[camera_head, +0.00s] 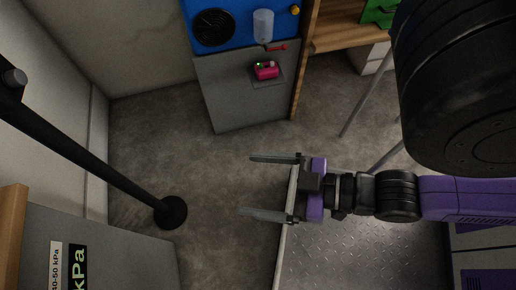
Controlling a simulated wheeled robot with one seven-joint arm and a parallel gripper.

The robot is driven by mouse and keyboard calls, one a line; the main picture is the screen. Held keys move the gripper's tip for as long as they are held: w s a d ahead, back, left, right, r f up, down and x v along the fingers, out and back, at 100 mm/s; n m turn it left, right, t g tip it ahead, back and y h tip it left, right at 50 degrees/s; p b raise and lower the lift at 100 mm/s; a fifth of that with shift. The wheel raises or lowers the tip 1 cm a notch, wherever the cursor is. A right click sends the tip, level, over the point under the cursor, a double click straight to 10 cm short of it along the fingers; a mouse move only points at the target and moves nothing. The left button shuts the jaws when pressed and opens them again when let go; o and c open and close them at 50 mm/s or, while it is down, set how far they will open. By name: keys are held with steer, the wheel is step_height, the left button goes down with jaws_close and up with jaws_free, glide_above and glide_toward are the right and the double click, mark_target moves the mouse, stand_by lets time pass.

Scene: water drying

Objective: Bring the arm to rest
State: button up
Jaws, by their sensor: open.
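My gripper (258,185) points left in the head view, above the floor. Its two long grey fingers are spread wide apart, with nothing between them. My purple and black arm reaches in from the right edge, and a large black part of it covers the upper right.
A grey cabinet (228,95) with a blue panel (233,38) stands at the top, with a pink item (266,70) on it. A black post (80,158) stands at left. A grey panel with kPa labels (110,240) is at lower left. The floor (190,165) between is clear.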

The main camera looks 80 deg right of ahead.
steer(key=shift+r, duration=0.1)
step_height(320, 180, up, 30)
steer(key=p, duration=3)
